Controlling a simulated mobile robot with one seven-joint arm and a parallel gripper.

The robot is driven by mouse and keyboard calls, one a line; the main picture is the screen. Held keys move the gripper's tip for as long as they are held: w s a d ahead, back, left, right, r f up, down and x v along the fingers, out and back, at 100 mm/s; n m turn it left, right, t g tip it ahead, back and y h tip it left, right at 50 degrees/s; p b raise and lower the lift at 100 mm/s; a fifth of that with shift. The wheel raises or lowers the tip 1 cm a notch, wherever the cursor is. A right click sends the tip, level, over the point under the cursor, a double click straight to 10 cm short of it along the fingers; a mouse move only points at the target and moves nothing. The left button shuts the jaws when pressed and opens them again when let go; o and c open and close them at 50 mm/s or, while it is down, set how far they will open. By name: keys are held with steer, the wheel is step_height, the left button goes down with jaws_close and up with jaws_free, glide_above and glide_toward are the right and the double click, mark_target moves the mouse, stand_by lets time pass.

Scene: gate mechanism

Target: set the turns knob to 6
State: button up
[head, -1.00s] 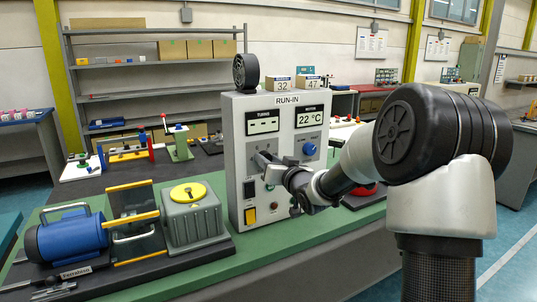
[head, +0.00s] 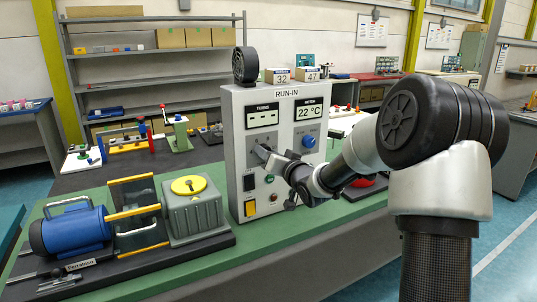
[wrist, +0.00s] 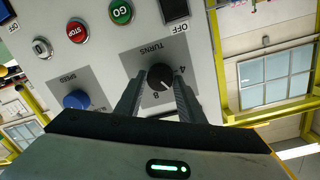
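The turns knob (wrist: 160,77) is round and black with a white pointer line, on a grey plate marked TURNS. In the wrist view the 8 and the 4 show. The pointer aims between them, toward the right finger, which covers that part of the scale. My gripper (wrist: 159,80) has one finger on each side of the knob, close against it with no clear gap. In the head view my gripper (head: 268,158) is at the RUN-IN panel (head: 235,130), below the TURNS display (head: 262,117), which shows dashes. It hides most of the knob there.
The blue speed knob (wrist: 77,100) is beside the turns plate. The red STOP button (wrist: 77,32) and green GO button (wrist: 120,11) are on the same panel. A blue motor (head: 70,232) and grey gearbox (head: 193,210) stand left of the panel on the green bench.

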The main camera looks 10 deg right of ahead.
steer(key=o, duration=0.3)
steer(key=shift+s, duration=0.1)
steer(key=p+v, duration=0.1)
steer(key=v, duration=1.6)
steer(key=shift+s, duration=0.15)
stand_by(1.3)
